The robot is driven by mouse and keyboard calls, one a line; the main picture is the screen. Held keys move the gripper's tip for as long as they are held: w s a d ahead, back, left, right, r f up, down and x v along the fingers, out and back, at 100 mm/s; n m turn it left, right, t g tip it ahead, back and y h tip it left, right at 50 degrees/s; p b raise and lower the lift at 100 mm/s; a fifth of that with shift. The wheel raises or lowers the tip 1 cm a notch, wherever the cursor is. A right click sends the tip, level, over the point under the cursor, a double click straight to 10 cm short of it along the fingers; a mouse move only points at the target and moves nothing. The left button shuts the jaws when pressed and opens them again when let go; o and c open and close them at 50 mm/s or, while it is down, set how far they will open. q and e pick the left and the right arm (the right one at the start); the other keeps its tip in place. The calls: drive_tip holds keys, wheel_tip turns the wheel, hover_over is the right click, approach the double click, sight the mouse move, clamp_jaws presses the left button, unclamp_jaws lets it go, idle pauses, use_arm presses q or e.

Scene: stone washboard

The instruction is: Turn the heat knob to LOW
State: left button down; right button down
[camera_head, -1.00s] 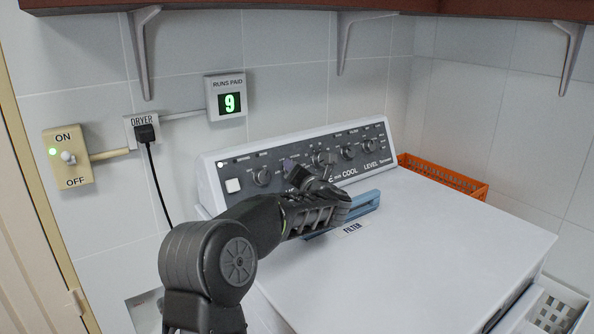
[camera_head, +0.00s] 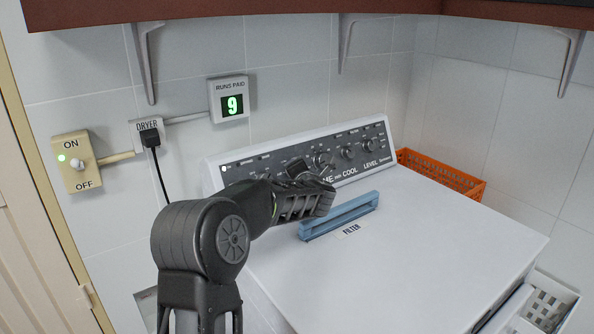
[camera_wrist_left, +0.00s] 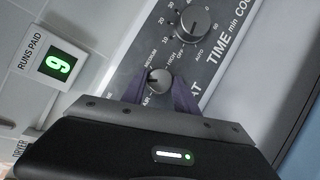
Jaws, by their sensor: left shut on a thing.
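The heat knob (camera_wrist_left: 159,81) is a small dark round knob on the dryer's grey panel. In the left wrist view the labels MEDIUM, HIGH and AIR show around it, and part of the word HEAT lies beside it. Its pointer is too small to read surely. My left gripper (camera_wrist_left: 160,91) has one finger on each side of the knob and is shut on it. In the head view my left gripper (camera_head: 299,172) reaches the panel from the left and hides the heat knob. My right gripper is not in view.
The time knob (camera_wrist_left: 193,21) is close beside the heat knob. A blue filter handle (camera_head: 340,214) rises from the white dryer top (camera_head: 420,250) below my gripper. The counter (camera_head: 231,105) reads 9. An orange basket (camera_head: 445,177) stands at the right.

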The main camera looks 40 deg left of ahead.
use_arm(q)
drive_tip(key=c, duration=0.9)
unclamp_jaws()
drive_tip(key=shift+c, duration=0.2)
drive_tip(key=b+v, duration=0.1)
drive_tip(key=v, duration=0.7)
drive_tip(key=shift+a, duration=0.1)
